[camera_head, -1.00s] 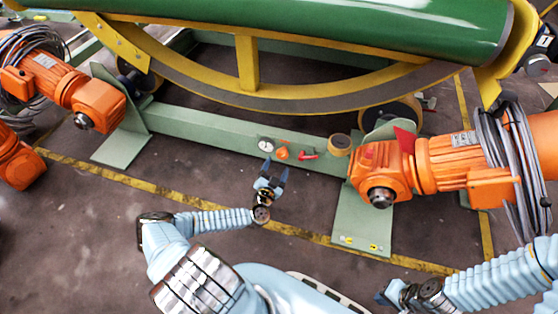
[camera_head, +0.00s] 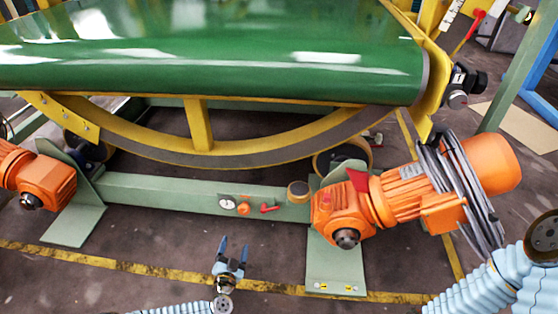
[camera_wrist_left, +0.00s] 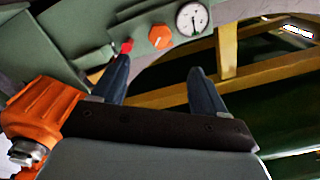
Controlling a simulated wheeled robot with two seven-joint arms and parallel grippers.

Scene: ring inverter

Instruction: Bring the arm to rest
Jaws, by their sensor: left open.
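My left gripper (camera_head: 232,250) is open and empty in the head view, with its two dark blue fingers pointing up toward the green beam (camera_head: 150,190). It is over the floor in front of the beam, apart from it. In the left wrist view its two fingers (camera_wrist_left: 158,85) stand apart with nothing between them. The left forearm shows only at the bottom edge of the head view. My right arm (camera_head: 480,290) comes in at the lower right; its gripper is outside the picture.
The beam carries a gauge (camera_head: 227,203), an orange knob (camera_head: 243,209) and a red lever (camera_head: 269,208). An orange motor (camera_head: 400,195) with looped cables stands at the right, another (camera_head: 38,180) at the left. A yellow ring frame (camera_head: 200,130) holds a green cylinder (camera_head: 220,70). The floor in front is clear.

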